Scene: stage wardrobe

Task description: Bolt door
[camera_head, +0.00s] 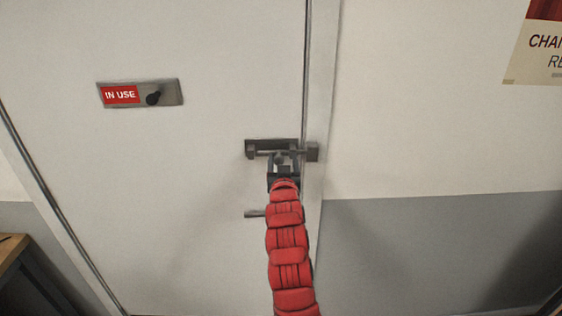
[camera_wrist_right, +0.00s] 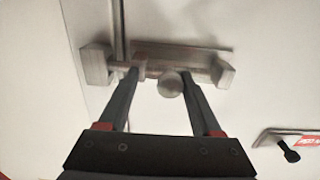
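The door (camera_head: 200,190) is pale and looks closed against its frame. A grey metal sliding bolt (camera_head: 260,148) is fixed near its right edge, with a keeper block (camera_head: 313,152) at the door frame. The bolt's bar appears to reach the keeper. In the wrist view, which is turned over, the bolt plate (camera_wrist_right: 195,62), keeper (camera_wrist_right: 95,65) and round knob (camera_wrist_right: 170,85) show. My right gripper (camera_head: 283,163) is at the bolt, its fingers (camera_wrist_right: 160,82) apart on either side of the knob; the knob is close to one finger. Contact is unclear. My left gripper is out of view.
A lever handle (camera_head: 255,213) sits below the bolt, beside my red right arm. A red "IN USE" indicator plate (camera_head: 140,93) is on the door at left. A sign (camera_head: 540,45) hangs on the right wall. A wooden table edge (camera_head: 12,250) shows at lower left.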

